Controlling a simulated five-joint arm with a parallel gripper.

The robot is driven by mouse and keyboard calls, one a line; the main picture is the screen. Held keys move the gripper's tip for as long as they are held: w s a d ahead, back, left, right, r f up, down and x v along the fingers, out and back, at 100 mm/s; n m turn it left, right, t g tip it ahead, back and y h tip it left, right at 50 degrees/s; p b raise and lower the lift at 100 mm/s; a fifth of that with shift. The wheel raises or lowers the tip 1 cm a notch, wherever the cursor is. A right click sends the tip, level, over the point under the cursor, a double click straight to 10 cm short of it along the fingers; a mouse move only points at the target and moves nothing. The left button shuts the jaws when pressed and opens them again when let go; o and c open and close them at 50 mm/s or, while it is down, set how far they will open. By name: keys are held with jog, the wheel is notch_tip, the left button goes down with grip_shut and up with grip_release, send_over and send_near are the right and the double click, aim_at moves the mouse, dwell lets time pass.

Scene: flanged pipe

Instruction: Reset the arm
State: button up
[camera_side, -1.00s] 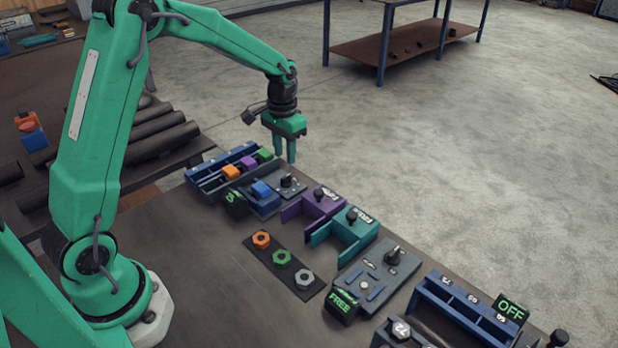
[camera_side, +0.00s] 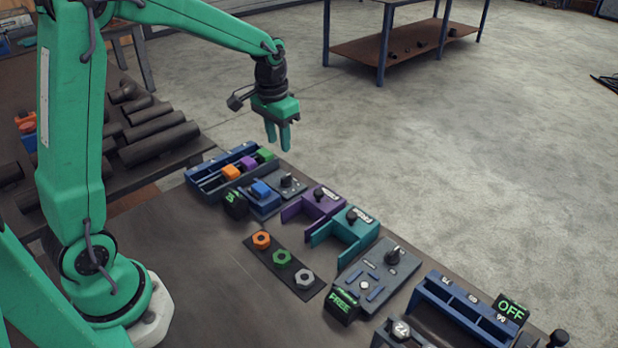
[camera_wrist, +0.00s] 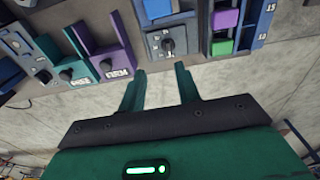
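Below stand a blue rack (camera_side: 203,184) with orange, purple and green blocks, a purple bracket (camera_side: 296,208), a teal bracket (camera_side: 345,245), a strip of nuts (camera_side: 282,258), a grey panel (camera_side: 385,275) with a FREE sign (camera_side: 341,304), and an OFF sign (camera_side: 511,309).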

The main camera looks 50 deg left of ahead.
jog(key=s+d+r+t, duration=0.2)
jog(key=s+d+r, duration=0.1)
jog(key=s, duration=0.7)
jog(key=s+d+r+t, duration=0.2)
jog(key=s+r, duration=0.4)
jog(key=s, duration=0.5)
jog(key=shift+s+d+t, duration=0.2)
jog(key=shift+d+t, duration=0.2)
jog(key=shift+d, duration=0.25)
jog(key=shift+r, duration=0.1)
